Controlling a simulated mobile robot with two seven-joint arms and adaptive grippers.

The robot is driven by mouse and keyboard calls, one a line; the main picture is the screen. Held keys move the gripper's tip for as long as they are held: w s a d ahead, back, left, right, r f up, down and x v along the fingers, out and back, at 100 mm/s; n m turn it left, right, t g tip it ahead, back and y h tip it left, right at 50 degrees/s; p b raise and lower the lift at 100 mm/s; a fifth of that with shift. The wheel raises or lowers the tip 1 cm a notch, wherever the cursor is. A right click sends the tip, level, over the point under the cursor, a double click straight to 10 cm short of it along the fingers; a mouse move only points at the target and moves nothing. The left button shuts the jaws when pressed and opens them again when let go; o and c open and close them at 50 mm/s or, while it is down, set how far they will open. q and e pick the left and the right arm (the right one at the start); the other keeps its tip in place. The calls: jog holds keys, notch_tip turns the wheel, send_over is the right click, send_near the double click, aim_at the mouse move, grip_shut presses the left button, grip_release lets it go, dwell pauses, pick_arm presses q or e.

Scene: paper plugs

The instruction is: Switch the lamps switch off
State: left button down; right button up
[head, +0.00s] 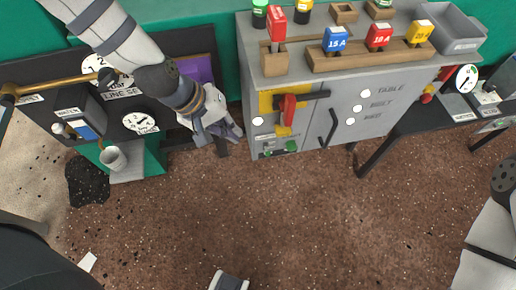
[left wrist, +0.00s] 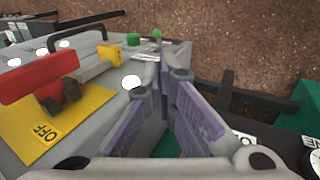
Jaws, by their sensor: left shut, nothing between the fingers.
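A red lever switch (head: 288,108) sits on a yellow plate (head: 266,103) on the front of the grey cabinet (head: 335,115). In the left wrist view the red lever (left wrist: 38,76) is at the left, and its yellow plate (left wrist: 85,101) carries the word OFF. I cannot read which switch is named for the lamps. My left gripper (head: 222,140) is left of the cabinet front, a little apart from the lever. Its fingers (left wrist: 165,75) are shut and empty, not touching the lever.
Colored fuse blocks (head: 337,40) stand in wooden holders on the cabinet top, with a grey bin (head: 450,28) at the right. A black bench with dials (head: 140,123) is at the left, with a white cup (head: 113,158) below. A dark handle (head: 328,128) sticks out right of the lever. The floor in front is mostly clear.

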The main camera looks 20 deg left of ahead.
pick_arm(q)
jog(key=shift+d, duration=0.1)
pick_arm(e)
jog(key=shift+d, duration=0.1)
pick_arm(q)
jog(key=b, duration=0.4)
send_near(267, 152)
jog(key=x, duration=0.7)
jog(key=shift+s+f, duration=0.2)
jog(key=shift+s, duration=0.05)
pick_arm(e)
jog(key=s+f, duration=0.2)
jog(key=f, duration=0.1)
jog(key=shift+f+g, duration=0.15)
jog(key=shift+g, duration=0.25)
